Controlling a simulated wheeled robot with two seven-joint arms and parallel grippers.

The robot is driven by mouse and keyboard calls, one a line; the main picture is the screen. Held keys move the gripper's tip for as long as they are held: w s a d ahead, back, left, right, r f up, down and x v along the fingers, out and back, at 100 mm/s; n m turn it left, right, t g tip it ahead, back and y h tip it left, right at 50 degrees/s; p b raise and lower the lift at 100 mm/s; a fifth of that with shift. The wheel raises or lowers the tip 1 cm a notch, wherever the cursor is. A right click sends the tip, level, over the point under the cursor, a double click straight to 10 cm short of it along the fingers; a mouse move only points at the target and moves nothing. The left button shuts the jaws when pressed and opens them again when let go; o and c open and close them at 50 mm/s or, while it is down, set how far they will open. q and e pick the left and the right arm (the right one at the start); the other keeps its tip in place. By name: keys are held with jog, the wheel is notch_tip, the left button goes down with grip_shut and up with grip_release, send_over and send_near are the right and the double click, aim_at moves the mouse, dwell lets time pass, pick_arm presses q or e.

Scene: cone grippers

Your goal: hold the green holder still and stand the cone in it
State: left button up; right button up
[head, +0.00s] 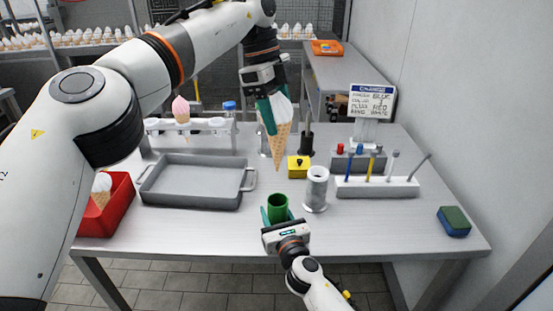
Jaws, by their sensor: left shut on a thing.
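My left gripper (271,112) is shut on a cone (277,143) with a white top and a tan waffle body. It holds the cone tip down above the table, with the tip above and slightly left of the green holder's level opening. The green holder (278,206) is an upright open cup near the table's front edge. My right gripper (276,217) is at the holder from the front, with a teal finger at its left side. Whether its fingers press on the holder cannot be told.
A grey metal cup (316,188) stands close right of the holder, and a yellow block (298,167) behind it. A grey tray (190,202) lies left, beside a red bin (118,206). A white rack (376,188) and a sponge (454,221) are right.

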aim_at(278, 167)
pick_arm(q)
jog(key=shift+f+n+t+h, duration=0.3)
jog(key=shift+f+n+t, duration=0.3)
jog(key=shift+f+n, duration=1.8)
jog(key=shift+f, duration=3.8)
jog(key=shift+f, duration=0.3)
jog(key=shift+f, duration=2.4)
